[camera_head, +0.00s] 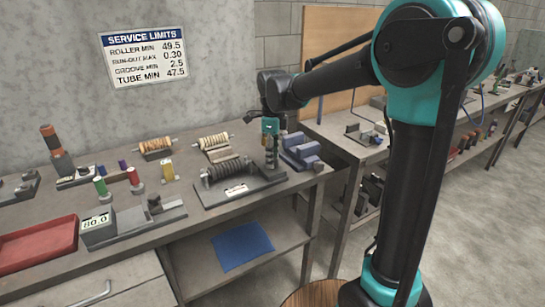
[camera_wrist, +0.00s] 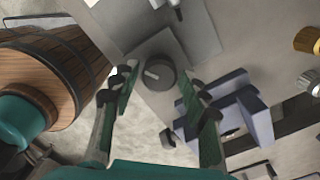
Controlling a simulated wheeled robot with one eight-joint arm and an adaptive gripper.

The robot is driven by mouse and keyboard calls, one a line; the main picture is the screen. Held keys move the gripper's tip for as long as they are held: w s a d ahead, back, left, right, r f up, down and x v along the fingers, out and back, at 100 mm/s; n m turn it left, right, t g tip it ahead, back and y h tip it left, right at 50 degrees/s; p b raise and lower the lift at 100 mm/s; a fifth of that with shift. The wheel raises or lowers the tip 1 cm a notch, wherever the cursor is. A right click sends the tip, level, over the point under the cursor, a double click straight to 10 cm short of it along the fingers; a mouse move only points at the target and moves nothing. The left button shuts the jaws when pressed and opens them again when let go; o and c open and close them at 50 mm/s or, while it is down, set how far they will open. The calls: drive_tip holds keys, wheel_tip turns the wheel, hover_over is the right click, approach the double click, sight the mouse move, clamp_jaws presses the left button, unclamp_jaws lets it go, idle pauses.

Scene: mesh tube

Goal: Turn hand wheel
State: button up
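The hand wheel is a dark round knob (camera_wrist: 157,73) with a pale mark on its face. It sits at the end of a grey base plate (camera_wrist: 190,25), which also carries a dark ribbed roller (camera_head: 222,170) in the head view. My gripper (camera_wrist: 157,78) is above the knob, its two green-padded fingers spread on either side of it. Gaps show between the fingers and the knob, and nothing is held. In the head view my gripper (camera_head: 270,150) points down at the plate's right end and hides most of the knob.
Blue-grey blocks (camera_head: 300,150) stand close right of my gripper and show near the right finger (camera_wrist: 240,108). Two ribbed rollers on stands (camera_head: 215,143) lie behind. A gauge reading 80.0 (camera_head: 98,226) and a red tray (camera_head: 38,245) are left. The bench's front edge is near.

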drive_tip(key=shift+o, duration=0.6)
wheel_tip(320, 180, up, 12)
idle(0.8)
